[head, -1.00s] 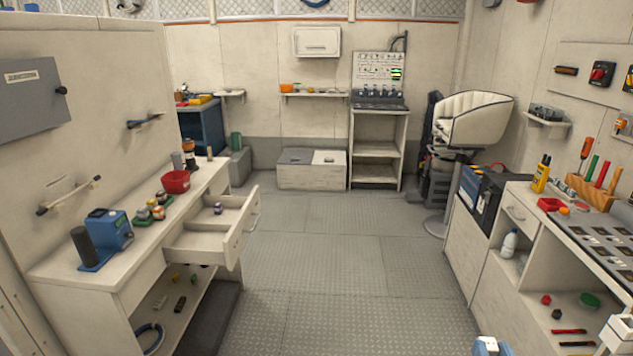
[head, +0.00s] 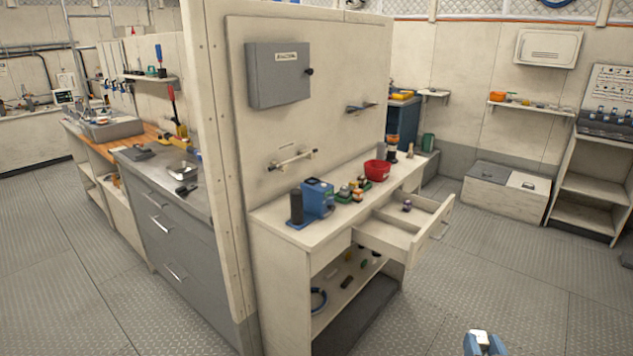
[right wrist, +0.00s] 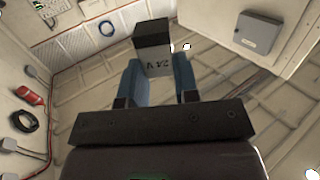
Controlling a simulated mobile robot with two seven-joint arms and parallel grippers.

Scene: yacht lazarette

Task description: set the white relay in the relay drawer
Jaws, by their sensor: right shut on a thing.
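My right gripper (head: 484,346) shows at the bottom of the head view, over the floor. It is shut on the white relay (head: 480,337), a small block. In the right wrist view the relay (right wrist: 152,62) sits between the blue fingers (right wrist: 156,80); it has a pale body with dark lettering and a black end. The open drawer (head: 384,240) sticks out from the white workbench, up and left of my gripper and well apart from it. It has a divider, and a small dark purple-topped piece (head: 407,205) lies inside. My left gripper is out of view.
The workbench top (head: 272,221) carries a blue device (head: 318,197), a red bowl (head: 377,169) and several small parts. A lower shelf holds more parts. A partition wall separates it from a grey drawer cabinet (head: 172,235). The floor right of the bench is clear.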

